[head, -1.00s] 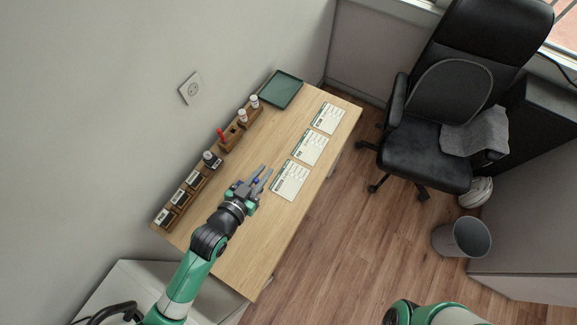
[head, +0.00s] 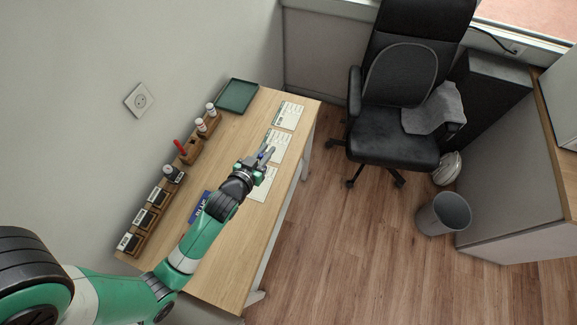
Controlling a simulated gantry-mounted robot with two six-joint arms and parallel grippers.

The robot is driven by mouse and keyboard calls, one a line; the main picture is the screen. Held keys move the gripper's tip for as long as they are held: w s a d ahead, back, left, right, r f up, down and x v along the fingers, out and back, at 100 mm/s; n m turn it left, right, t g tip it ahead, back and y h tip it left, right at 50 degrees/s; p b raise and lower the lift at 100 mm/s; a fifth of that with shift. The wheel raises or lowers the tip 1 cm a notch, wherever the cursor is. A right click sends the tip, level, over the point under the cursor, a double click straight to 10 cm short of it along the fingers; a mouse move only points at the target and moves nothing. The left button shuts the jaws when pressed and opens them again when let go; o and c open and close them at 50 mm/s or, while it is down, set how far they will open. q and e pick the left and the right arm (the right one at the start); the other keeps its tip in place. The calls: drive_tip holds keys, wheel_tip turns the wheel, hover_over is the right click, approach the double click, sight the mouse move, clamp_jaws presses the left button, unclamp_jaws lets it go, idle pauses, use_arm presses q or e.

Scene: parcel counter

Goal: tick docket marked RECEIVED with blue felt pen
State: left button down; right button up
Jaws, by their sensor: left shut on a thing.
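Three white dockets with green print lie in a row along the desk's right side: a far one (head: 289,115), a middle one (head: 280,137) and a near one (head: 264,190). Their words are too small to read. My left gripper (head: 266,154) is shut on a small blue thing, apparently the blue felt pen (head: 262,156). It is over the near end of the middle docket, and the wrist hides part of the near docket. I cannot tell whether the pen touches paper. My right gripper is out of view.
On the desk (head: 229,260), a blue lettered patch (head: 201,205) lies beside my forearm. Along the wall stand a wooden holder with a red pen (head: 179,146), white-capped bottles (head: 199,125), a dark pot (head: 173,173), labelled blocks (head: 143,220) and a green tray (head: 238,95).

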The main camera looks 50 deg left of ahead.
use_arm(q)
drive_tip(key=s+a+f+n+y+b, duration=0.1)
drive_tip(key=a+f+b, duration=0.2)
drive_tip(key=f+b, duration=0.1)
drive_tip(key=shift+f+g+b, duration=0.35)
drive_tip(key=shift+f+g, duration=0.05)
drive_tip(key=shift+f, duration=0.15)
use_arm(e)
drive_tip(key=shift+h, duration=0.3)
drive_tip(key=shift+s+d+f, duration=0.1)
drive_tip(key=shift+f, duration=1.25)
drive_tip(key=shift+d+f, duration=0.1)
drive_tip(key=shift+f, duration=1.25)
use_arm(q)
drive_tip(key=shift+s+a+f+b, duration=0.1)
drive_tip(key=shift+f+b, duration=0.3)
drive_tip(key=shift+f, duration=0.15)
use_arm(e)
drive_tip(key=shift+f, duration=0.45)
use_arm(q)
drive_tip(key=shift+w, duration=0.3)
drive_tip(key=shift+a, duration=0.5)
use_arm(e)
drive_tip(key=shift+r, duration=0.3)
use_arm(q)
drive_tip(key=shift+p, duration=0.3)
wheel_tip(320, 180, up, 6)
drive_tip(key=p, duration=0.6)
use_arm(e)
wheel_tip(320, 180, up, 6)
